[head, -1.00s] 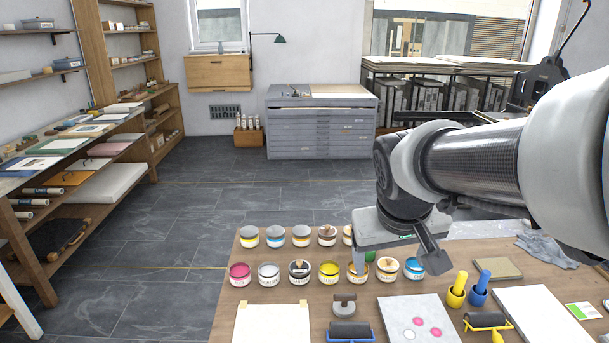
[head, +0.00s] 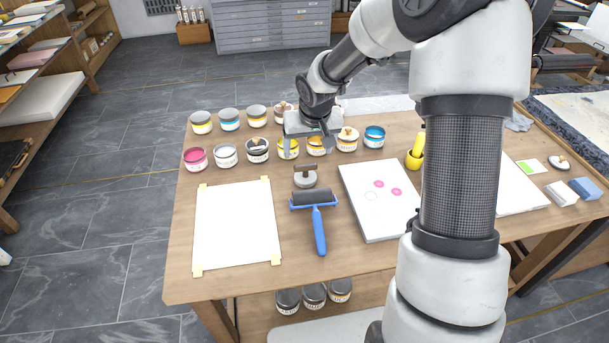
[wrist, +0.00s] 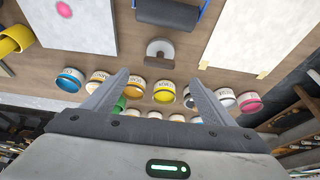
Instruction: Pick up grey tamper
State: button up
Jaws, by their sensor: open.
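My gripper (head: 307,146) hangs over the front row of tins, just behind the tamper. In the wrist view my gripper (wrist: 160,78) is open with nothing between its fingers, and it is apart from the tamper.
Ink tins, including a yellow one (head: 288,149), stand in two rows behind the tamper. The blue-handled roller (head: 319,225) lies directly in front. A white taped sheet (head: 237,225) is at the left, and a pale slab with pink spots (head: 375,215) at the right.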

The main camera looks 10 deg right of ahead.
aim_at(306, 165)
jog(key=b+x, duration=0.2)
jog(key=x, duration=0.9)
jog(key=shift+w+f, duration=0.2)
jog(key=shift+w, duration=0.05)
jog(key=c, duration=1.3)
